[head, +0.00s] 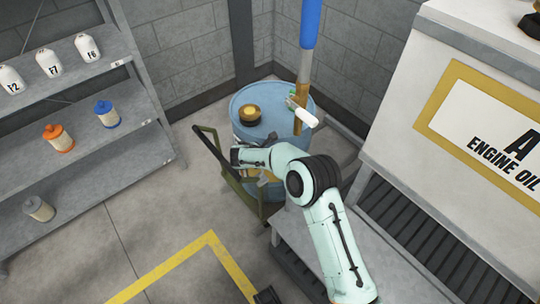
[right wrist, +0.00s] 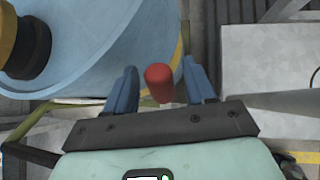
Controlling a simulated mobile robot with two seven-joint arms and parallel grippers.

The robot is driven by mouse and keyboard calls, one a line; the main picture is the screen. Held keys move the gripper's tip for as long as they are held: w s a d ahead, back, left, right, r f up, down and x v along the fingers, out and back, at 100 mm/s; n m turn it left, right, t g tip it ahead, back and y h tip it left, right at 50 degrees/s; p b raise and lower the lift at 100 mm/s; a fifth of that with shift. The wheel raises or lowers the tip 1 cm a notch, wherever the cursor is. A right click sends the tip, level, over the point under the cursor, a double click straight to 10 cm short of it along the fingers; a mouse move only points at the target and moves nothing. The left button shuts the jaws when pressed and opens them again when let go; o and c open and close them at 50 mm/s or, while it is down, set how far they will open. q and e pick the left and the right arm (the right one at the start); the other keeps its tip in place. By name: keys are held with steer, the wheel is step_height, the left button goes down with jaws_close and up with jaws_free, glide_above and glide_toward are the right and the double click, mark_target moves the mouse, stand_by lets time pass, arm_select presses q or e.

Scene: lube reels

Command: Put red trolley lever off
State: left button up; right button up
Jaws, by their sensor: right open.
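The red lever (right wrist: 158,83) shows in the right wrist view as a rounded red knob. It stands between the two blue fingers of my right gripper (right wrist: 160,70), with a visible gap on each side. The gripper is open, and its fingers are beside the knob. The lever's lower part is hidden behind the gripper body. In the head view my right arm reaches in from the lower right to the front of the blue drum. The red lever cannot be made out there. The olive-green trolley frame (head: 212,150) stands around the drum's left and front. My left gripper is in neither view.
The blue drum (head: 245,97) carries a dark-and-yellow cap, an upright pole with a blue top (head: 310,25) and a white handle (head: 302,113). A grey shelf (head: 110,140) with bottles stands left. The white engine oil cabinet (head: 400,110) stands right. Floor at lower left is clear.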

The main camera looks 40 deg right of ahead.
steer(key=shift+f, duration=0.1)
jaws_close()
steer(key=shift+a+r+t+h+b, duration=0.15)
steer(key=shift+a+h+b, duration=0.3)
steer(key=shift+a+h, duration=0.15)
steer(key=shift+a+r+t+h+b, duration=0.15)
steer(key=shift+a+h+b, duration=0.35)
steer(key=shift+h, duration=0.1)
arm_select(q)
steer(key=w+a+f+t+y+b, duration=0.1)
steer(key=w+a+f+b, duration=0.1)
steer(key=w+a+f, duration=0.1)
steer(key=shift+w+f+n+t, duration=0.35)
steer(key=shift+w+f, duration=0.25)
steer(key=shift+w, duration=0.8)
arm_select(e)
steer(key=shift+s+a+r+n+t+h, duration=0.15)
steer(key=shift+a+n+t+h, duration=0.1)
steer(key=shift+a+h, duration=0.85)
steer(key=shift+s+a+r+n+t+h, duration=0.15)
steer(key=shift+a+n+h, duration=0.1)
steer(key=shift+a+h, duration=0.8)
steer(key=shift+d, duration=0.2)
jaws_free()
steer(key=shift+w, duration=0.1)
